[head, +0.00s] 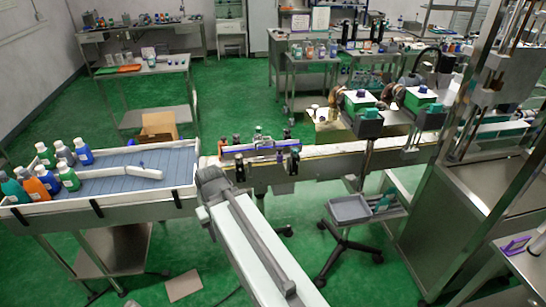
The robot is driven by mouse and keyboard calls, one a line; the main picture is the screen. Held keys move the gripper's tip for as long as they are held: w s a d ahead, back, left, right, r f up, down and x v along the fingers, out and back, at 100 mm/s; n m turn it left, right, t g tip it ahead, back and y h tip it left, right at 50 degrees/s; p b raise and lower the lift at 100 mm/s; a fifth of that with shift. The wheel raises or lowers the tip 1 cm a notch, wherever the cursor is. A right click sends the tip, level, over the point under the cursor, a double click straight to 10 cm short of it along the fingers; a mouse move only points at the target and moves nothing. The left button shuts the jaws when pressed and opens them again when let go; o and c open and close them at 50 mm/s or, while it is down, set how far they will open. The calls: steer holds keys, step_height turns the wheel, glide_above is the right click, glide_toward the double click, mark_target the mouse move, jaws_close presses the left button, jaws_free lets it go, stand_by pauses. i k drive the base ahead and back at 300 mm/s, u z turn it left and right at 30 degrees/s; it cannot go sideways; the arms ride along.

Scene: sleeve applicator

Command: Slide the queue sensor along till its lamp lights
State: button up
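A blue-purple rail (262,149) runs along the conveyor in the middle of the head view. Small dark fittings stand at it, one at its left end (239,168) and one near its right end (293,163). I cannot tell which of them is the queue sensor, and I make out no lit lamp. My arm reaches up from the bottom, and its dark grey end (211,180) is left of and in front of the rail, at the tray's right edge. No fingertips can be made out, and I see no contact with the rail.
A blue-floored tray (110,182) with several coloured bottles (62,165) adjoins the conveyor (340,165) on the left. Green-topped units (358,101) stand behind the conveyor. A steel machine frame (470,190) stands at right. A grey bin (350,208) sits below the conveyor.

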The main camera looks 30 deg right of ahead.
mark_target(279, 155)
steer(key=z, duration=0.05)
steer(key=k, duration=0.1)
steer(key=z, duration=0.6)
steer(key=i, duration=1)
steer(key=k, duration=1)
steer(key=u, duration=1.15)
steer(key=i, duration=1.3)
steer(key=z, duration=1.35)
